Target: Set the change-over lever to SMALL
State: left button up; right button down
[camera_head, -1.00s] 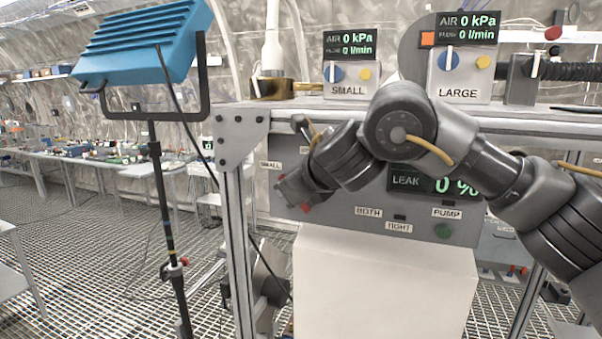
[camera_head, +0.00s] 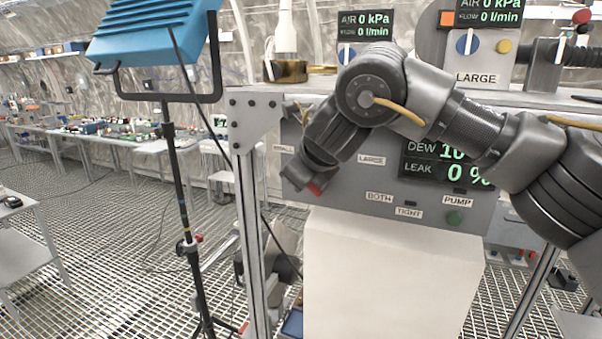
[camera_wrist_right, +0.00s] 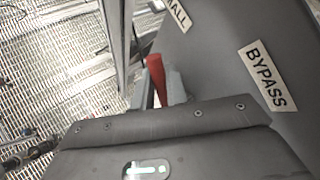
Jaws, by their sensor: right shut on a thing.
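The change-over lever is the red handle (camera_wrist_right: 156,80) in the right wrist view, standing close to the grey panel face (camera_wrist_right: 225,85). My right gripper (camera_wrist_right: 166,90) is shut on it; a grey finger shows beside the red, and the wrist housing hides the lower part. In the head view my right gripper (camera_head: 305,180) is at the panel's left side, just below the SMALL label (camera_head: 284,149), with a red patch at its tip. A LARGE label (camera_head: 371,159) is to its right. A BYPASS label (camera_wrist_right: 267,76) shows in the wrist view. My left gripper is not in view.
A white box (camera_head: 385,270) stands below. A blue lamp on a stand (camera_head: 155,30) is at the left. A shelf with gauges is above.

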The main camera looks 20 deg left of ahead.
jog(key=c, duration=1.8)
grip_release()
jog(key=shift+f, duration=0.45)
jog(key=shift+o, duration=0.2)
jog(key=shift+w+a, duration=0.15)
jog(key=shift+w, duration=0.2)
jog(key=b+v, duration=0.5)
jog(key=v, duration=0.5)
jog(key=shift+s+r, duration=0.25)
jog(key=shift+s, duration=0.05)
jog(key=shift+w, duration=0.1)
